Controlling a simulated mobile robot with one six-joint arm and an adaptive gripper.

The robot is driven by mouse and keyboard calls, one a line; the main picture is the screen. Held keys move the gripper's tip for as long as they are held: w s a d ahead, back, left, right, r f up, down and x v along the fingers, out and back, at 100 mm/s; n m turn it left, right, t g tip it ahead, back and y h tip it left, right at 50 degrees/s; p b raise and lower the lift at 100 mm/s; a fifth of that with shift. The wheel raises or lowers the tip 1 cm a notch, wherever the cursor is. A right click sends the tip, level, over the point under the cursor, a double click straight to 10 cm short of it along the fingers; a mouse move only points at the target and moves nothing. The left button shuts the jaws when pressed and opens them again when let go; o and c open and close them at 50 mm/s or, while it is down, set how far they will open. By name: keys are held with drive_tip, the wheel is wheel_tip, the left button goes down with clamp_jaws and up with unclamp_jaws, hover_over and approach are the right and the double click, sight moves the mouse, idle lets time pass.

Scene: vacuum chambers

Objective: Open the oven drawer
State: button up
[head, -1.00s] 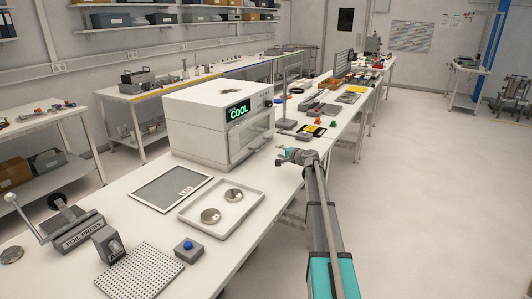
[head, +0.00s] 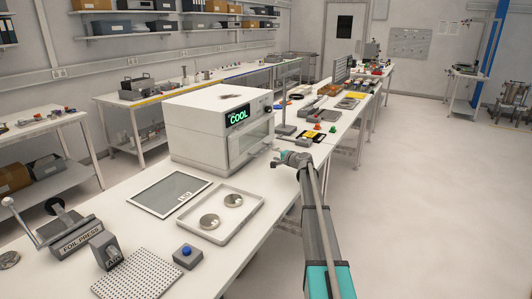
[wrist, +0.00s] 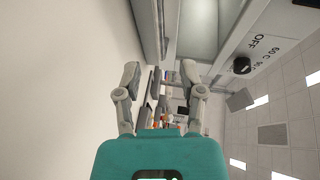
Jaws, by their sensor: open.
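The oven (head: 196,130) is a white box on the bench in the head view, with a lit green COOL display. Its windowed drawer front (head: 250,143) faces right and looks shut. My gripper (head: 279,157) is just right of and in front of the drawer front, apart from it as far as I can see. In the wrist view my gripper (wrist: 160,72) has both fingers spread with nothing between them. The oven front (wrist: 215,25) shows sideways at the top right, with its window, a black knob (wrist: 242,65) and OFF lettering. Contact with a handle cannot be made out.
A shallow tray (head: 246,220) with two round metal discs and a dark framed panel (head: 150,193) lie before the oven. A foil press (head: 72,238), a perforated plate (head: 137,270) and a blue-button box (head: 188,256) stand nearer.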

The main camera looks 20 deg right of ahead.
sight(263, 151)
drive_tip(key=b+x, duration=0.1)
drive_tip(key=x, duration=0.8)
drive_tip(key=shift+w+a, duration=0.1)
drive_tip(key=shift+w, duration=0.25)
clamp_jaws()
